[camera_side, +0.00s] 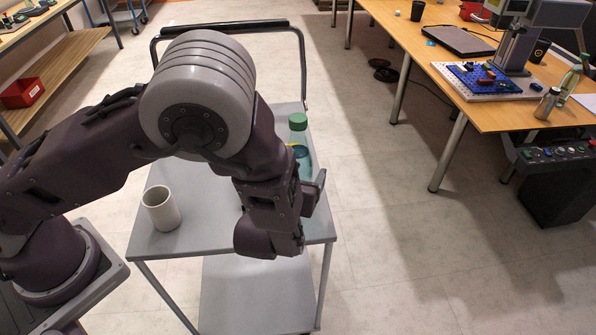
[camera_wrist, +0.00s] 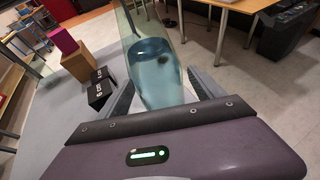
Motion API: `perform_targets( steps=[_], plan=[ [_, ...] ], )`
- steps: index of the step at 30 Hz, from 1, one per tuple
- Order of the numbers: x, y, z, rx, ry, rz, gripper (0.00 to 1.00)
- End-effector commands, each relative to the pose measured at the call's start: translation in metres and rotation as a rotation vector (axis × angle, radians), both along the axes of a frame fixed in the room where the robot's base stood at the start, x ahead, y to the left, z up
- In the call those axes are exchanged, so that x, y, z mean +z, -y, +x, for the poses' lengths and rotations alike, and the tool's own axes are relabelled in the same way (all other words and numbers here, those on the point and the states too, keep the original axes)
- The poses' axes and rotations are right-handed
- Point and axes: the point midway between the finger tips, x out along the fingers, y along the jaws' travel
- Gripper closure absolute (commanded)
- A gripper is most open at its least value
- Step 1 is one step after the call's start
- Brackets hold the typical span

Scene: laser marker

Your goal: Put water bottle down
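The water bottle (camera_side: 301,150) is clear with bluish water and a green cap, and it stands about upright over the right part of the grey cart top (camera_side: 210,226) in the side view. My gripper (camera_side: 312,186) is at the bottle, low on its body. In the wrist view the bottle (camera_wrist: 155,72) is between the two fingers of my gripper (camera_wrist: 160,88), which appear to press on both its sides. The bottle's base is hidden by my gripper in the side view, so I cannot tell whether it touches the cart.
A white cup (camera_side: 161,208) stands at the cart's left front. The wrist view shows a black box (camera_wrist: 102,88), a brown box (camera_wrist: 78,62) and a magenta box (camera_wrist: 62,41). A cart handle (camera_side: 303,62) rises behind. A wooden workbench (camera_side: 455,78) stands right, across open floor.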

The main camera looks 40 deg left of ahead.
Motion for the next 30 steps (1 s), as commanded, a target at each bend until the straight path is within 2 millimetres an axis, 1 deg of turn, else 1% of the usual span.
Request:
perform_targets(
  steps=[6, 8, 11, 18, 21, 25, 30],
  plan=[
    [0.001, 0.0, 0.0, 0.0, 0.0, 0.0, 0.23],
    [0.004, 0.0, 0.0, -0.001, 0.001, -0.001, 0.23],
    [0.008, 0.007, -0.013, -0.003, 0.0, -0.001, 0.23],
    [0.032, 0.028, -0.065, -0.004, 0.0, -0.003, 0.23],
    [0.04, 0.035, -0.083, -0.003, -0.001, -0.002, 0.23],
    [0.047, 0.041, -0.098, -0.001, 0.0, -0.002, 0.23],
    [0.049, 0.043, -0.103, 0.0, 0.0, 0.001, 0.23]
  ],
)
